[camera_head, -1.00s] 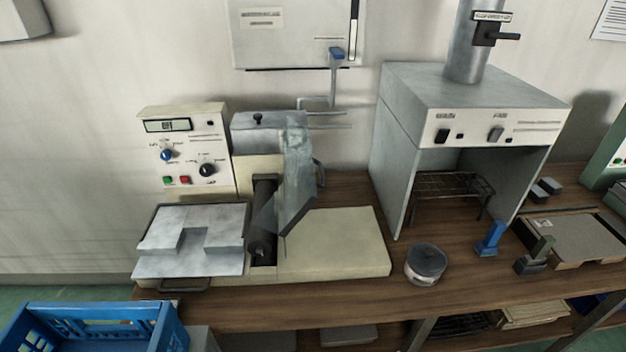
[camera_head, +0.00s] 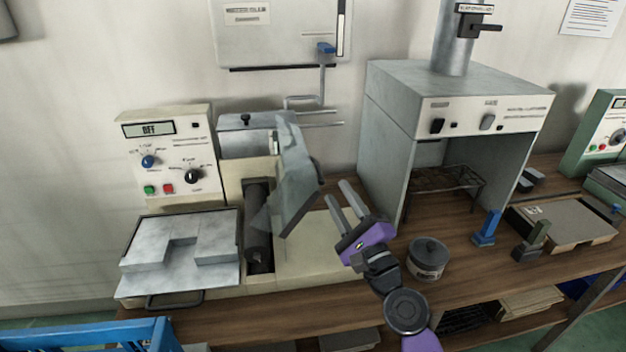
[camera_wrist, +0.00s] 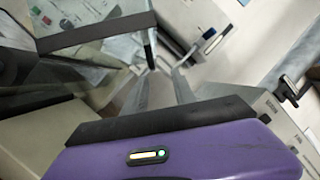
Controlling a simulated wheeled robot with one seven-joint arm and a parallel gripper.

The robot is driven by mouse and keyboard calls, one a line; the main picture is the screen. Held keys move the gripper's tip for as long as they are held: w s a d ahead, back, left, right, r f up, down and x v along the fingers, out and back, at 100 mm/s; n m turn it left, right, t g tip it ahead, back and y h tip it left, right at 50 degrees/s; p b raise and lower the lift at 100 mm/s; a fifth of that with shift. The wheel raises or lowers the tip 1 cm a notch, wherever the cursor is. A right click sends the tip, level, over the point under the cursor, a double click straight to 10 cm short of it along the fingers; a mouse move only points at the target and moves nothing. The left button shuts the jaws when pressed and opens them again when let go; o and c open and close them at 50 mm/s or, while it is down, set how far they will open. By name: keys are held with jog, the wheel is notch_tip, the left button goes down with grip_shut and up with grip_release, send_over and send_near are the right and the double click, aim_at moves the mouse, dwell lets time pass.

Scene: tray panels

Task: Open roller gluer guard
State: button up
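The roller gluer (camera_head: 330,258) is a cream machine on the wooden bench, with a dark roller (camera_head: 258,222) in its slot. Its guard (camera_head: 297,178) is a clear, greyish panel with a dark edge strip, standing tilted over and to the right of the roller. My gripper (camera_head: 337,191), with a purple body and two grey fingers, is just right of the guard. The fingers are apart with nothing between them. In the wrist view the open fingers (camera_wrist: 160,74) point toward the machine, and the guard's dark edge strip (camera_wrist: 95,33) crosses at upper left. I cannot tell whether they touch.
A fume hood (camera_head: 455,100) stands to the right. A round tin (camera_head: 428,258) and a blue block (camera_head: 487,228) sit on the bench. A blue crate (camera_head: 90,335) is at lower left.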

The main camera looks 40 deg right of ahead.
aim_at(320, 174)
jog(key=w, duration=0.2)
jog(key=w+d+r+m+p, duration=0.1)
jog(key=w, duration=0.2)
jog(key=w+m+p, duration=0.1)
jog(key=w, duration=0.1)
jog(key=shift+w+d+r+y, duration=0.2)
jog(key=shift+w+y, duration=0.05)
jog(key=shift+y, duration=0.15)
grip_shut()
dwell(1.3)
